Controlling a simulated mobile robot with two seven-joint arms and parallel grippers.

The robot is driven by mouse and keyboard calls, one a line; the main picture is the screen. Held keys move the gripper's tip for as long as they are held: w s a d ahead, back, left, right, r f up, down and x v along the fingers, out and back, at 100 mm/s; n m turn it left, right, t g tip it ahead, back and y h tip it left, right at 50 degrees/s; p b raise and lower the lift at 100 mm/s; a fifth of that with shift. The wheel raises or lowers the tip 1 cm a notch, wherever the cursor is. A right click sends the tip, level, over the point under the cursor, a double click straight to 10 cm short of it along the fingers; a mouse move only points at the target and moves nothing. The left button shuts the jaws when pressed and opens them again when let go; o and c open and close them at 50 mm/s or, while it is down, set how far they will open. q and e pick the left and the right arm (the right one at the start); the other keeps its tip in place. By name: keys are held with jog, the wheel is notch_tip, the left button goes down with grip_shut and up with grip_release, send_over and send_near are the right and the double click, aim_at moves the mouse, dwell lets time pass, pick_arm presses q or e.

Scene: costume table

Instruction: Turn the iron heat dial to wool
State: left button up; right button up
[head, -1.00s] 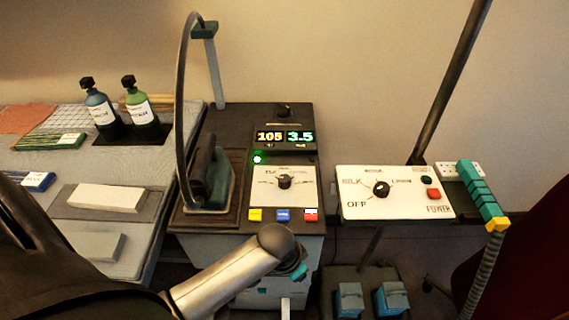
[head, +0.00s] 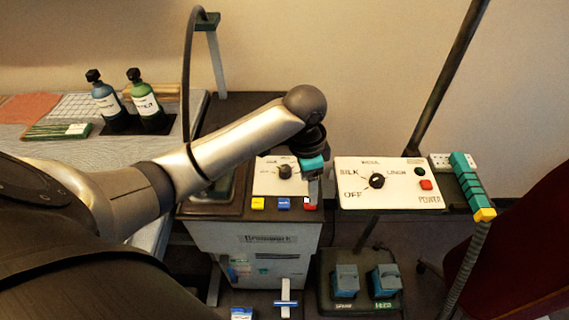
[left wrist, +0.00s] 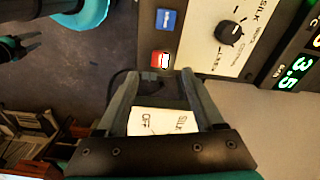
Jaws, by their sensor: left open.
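A black dial (head: 376,181) sits on a white panel (head: 410,199) marked OFF, SILK, WOOL, LINEN and POWER, with WOOL above the dial. Its exact pointing is too small to tell. A second black dial (head: 285,172) is on the console; in the left wrist view this dial (left wrist: 229,33) has SILK, WOOL and COTTON around it. My left gripper (head: 312,178) is open and empty, over the console's right edge and left of the white panel. In the left wrist view, the panel's OFF and SILK corner (left wrist: 160,121) shows between my left fingers (left wrist: 159,76).
A red button (head: 426,185) is right of the white panel's dial. Yellow, blue and red buttons (head: 284,203) line the console's front. A teal-handled pole (head: 466,180) stands right of the panel. Pedals (head: 366,282) are below. My left arm hides most of the iron.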

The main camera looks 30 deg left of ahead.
pick_arm(q)
notch_tip(320, 180, up, 9)
jog(key=g, duration=0.1)
send_over(284, 168)
jog(key=shift+n+y, duration=0.3)
notch_tip(284, 168, down, 15)
jog(key=b, duration=0.3)
jog(key=shift+r, duration=0.15)
jog(key=shift+c, duration=0.3)
grip_shut()
